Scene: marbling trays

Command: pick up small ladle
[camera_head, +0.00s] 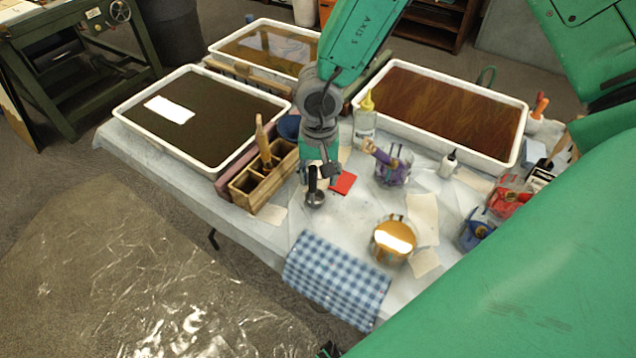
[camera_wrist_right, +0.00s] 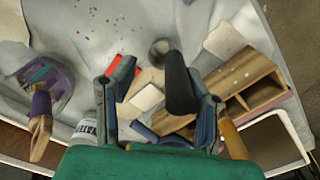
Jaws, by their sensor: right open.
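The small ladle (camera_head: 314,198) stands on the covered table with its black handle upright and its round metal bowl at the bottom. In the right wrist view its black handle (camera_wrist_right: 180,88) rises toward the camera, between my fingers and closer to the right-hand one. The bowl (camera_wrist_right: 160,48) shows beyond it. My right gripper (camera_head: 321,168) reaches down from above, right at the ladle's handle. Its fingers are apart in the right wrist view (camera_wrist_right: 157,82), and they hold nothing. Whether a finger touches the handle is unclear. My left gripper is not in view.
A wooden box (camera_head: 250,193) with tools stands left of the ladle. A red card (camera_head: 343,183) lies close on the right, with a jar (camera_head: 392,172) beyond. A checkered cloth (camera_head: 335,280) and an amber-filled bowl (camera_head: 393,240) lie nearer. A squeeze bottle (camera_head: 365,125) stands behind.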

